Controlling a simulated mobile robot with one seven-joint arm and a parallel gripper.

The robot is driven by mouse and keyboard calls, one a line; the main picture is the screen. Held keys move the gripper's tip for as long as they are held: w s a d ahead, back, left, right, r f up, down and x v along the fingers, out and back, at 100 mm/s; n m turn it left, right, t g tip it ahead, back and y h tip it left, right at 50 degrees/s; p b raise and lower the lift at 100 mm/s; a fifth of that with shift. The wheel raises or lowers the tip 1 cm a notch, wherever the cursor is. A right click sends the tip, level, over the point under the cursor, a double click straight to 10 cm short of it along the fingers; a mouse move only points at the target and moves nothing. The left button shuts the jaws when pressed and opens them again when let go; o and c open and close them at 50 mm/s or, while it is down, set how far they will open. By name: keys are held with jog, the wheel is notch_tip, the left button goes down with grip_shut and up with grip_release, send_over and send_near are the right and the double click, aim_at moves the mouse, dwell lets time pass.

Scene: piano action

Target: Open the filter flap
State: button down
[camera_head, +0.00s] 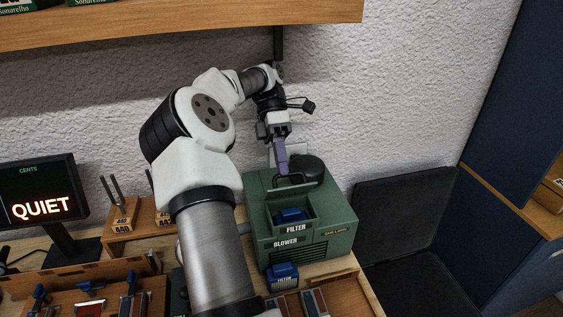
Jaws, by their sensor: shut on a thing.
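The green blower box (333,224) stands on the bench, with "FILTER" and "BLOWER" labels on its front. Its filter compartment is uncovered at the top, and a blue filter block (290,215) shows inside. The green filter flap (268,185) appears raised at the back of this opening, with a black handle (290,180) on it. My gripper (282,168) points down from above and is shut on the handle. The fingertips and the exact grasp are small and partly hidden.
A second blue block (282,276) sits in front of the box. A dark round part (307,167) is right beside my gripper. Tuning forks (118,208) and a "QUIET" display (40,200) stand left. A black chair (405,215) is at right; a wooden shelf (200,30) hangs above.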

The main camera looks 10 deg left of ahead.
jog(key=c, duration=1.5)
grip_release()
jog(key=shift+s, duration=0.1)
